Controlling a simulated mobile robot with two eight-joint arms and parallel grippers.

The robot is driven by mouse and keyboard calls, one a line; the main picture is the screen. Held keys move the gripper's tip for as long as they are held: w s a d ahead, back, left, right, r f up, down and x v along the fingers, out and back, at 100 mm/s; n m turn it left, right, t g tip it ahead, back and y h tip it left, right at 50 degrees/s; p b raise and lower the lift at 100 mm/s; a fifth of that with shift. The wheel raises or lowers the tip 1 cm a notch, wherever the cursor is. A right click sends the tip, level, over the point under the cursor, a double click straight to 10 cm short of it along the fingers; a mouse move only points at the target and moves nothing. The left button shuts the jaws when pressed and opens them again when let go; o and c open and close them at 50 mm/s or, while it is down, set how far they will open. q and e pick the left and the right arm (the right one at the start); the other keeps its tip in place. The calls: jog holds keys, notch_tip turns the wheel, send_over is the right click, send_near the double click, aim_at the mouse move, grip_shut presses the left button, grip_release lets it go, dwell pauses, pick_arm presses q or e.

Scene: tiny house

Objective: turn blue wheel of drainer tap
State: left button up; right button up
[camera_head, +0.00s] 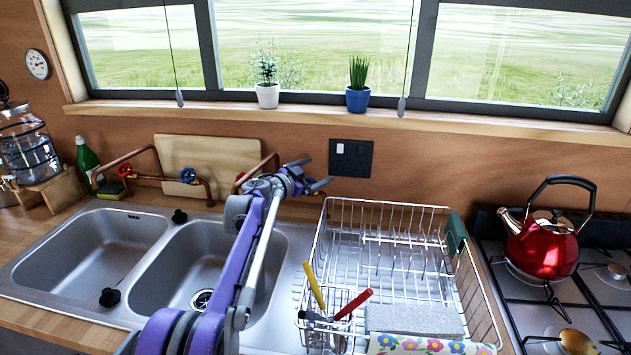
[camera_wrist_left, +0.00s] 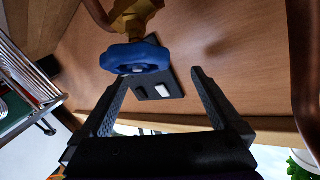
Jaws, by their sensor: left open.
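The drainer tap's blue wheel (camera_wrist_left: 135,57) shows in the left wrist view on a brass valve body (camera_wrist_left: 133,20). In the head view my left arm and gripper hide this wheel; a copper pipe (camera_head: 262,167) and part of a red wheel (camera_head: 239,184) of this tap show beside my arm. My left gripper (camera_head: 310,173) is open and empty; its fingers also show in the left wrist view (camera_wrist_left: 159,78). The blue wheel appears past the fingertips, nearer the left finger in that picture, not between the fingers. My right gripper is not in view.
Another copper tap with a blue wheel (camera_head: 187,175) and a red wheel (camera_head: 125,170) stands behind the sink (camera_head: 150,230). A wire dish rack (camera_head: 385,203) with utensils stands right of my arm. A black switch plate (camera_head: 351,158) is on the wall. A red kettle (camera_head: 541,245) sits on the stove.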

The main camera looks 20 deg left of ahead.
aim_at(310, 182)
pick_arm(q)
notch_tip(310, 182, up, 6)
jog(key=shift+p, duration=0.35)
jog(key=shift+s+a+r+n+p, duration=0.1)
jog(key=shift+s+a+n+p, duration=0.15)
jog(key=shift+s+p, duration=0.25)
jog(key=shift+s+a+n+t+y+p, duration=0.15)
jog(key=shift+s+n+t+y+p, duration=0.3)
jog(key=shift+s+p, duration=0.2)
jog(key=s+f+n+y+b, duration=0.1)
jog(key=s+f+n+y, duration=0.2)
jog(key=s+f, duration=0.75)
jog(key=shift+t, duration=0.45)
jog(key=w, duration=1)
jog(key=shift+r, duration=0.3)
